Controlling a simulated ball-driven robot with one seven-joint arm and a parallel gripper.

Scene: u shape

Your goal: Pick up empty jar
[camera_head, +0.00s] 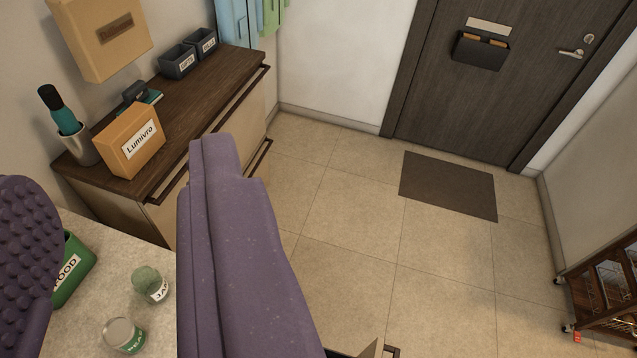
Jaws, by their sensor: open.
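The jar (149,283) is a small pale green, rounded container with a white label reading "JA…", standing on a light speckled counter (105,262) at the lower left. My gripper (118,168) shows as two large purple fingers, the left one with a bumpy pad. It is open, and the jar shows in the gap between the fingers, nearer the right one. No contact with the jar is visible. Whether the jar is empty cannot be told.
Behind is a wooden cabinet (188,112) with boxes and a bottle in a cup. Open tiled floor (345,235) lies right, with a mat, door and rack.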

